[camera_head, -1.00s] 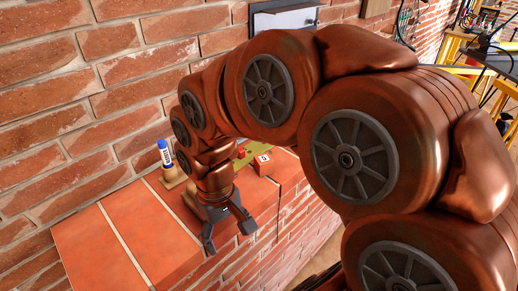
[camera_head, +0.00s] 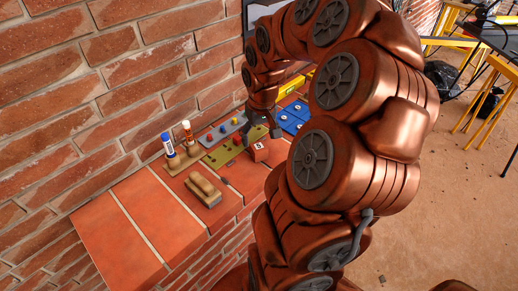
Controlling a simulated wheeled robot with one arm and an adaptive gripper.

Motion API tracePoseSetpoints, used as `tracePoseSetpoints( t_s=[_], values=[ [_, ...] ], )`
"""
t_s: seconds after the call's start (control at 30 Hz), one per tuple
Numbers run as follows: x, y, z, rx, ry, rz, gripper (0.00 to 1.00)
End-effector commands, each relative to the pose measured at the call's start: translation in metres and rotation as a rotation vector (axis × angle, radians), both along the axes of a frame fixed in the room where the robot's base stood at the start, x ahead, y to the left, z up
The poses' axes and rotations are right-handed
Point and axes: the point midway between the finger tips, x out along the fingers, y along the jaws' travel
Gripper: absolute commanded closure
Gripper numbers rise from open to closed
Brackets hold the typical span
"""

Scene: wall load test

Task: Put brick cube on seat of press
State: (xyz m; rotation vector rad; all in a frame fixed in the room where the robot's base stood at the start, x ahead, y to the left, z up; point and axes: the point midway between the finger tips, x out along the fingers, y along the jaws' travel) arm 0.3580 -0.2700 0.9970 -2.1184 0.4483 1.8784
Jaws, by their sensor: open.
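A small brick-red cube (camera_head: 260,152) with a white label on its side sits on top of the brick ledge, near the middle of the head view. My gripper (camera_head: 262,134) is just above and behind the cube in the picture, pointing down with its dark fingers apart. No object shows between the fingers, and I cannot tell whether they touch the cube. I cannot make out a press or its seat for sure.
A tan block-shaped item (camera_head: 203,190) lies on the ledge (camera_head: 130,222). A wooden holder (camera_head: 181,160) carries a blue-capped tube (camera_head: 168,145). An olive board (camera_head: 222,152), a grey strip with knobs (camera_head: 222,131) and blue panels (camera_head: 292,118) lie farther back.

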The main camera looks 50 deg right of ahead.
Motion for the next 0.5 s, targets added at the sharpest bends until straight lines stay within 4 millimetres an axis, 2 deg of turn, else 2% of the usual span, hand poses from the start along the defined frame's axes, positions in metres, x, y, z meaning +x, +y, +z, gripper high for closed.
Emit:
tracePoseSetpoints(
  t_s=[0.27, 0.5],
  values=[
    [0.001, -0.001, -0.013, 0.001, 0.003, 0.002, 0.24],
    [0.002, -0.004, -0.035, 0.004, 0.006, 0.002, 0.24]
  ],
)
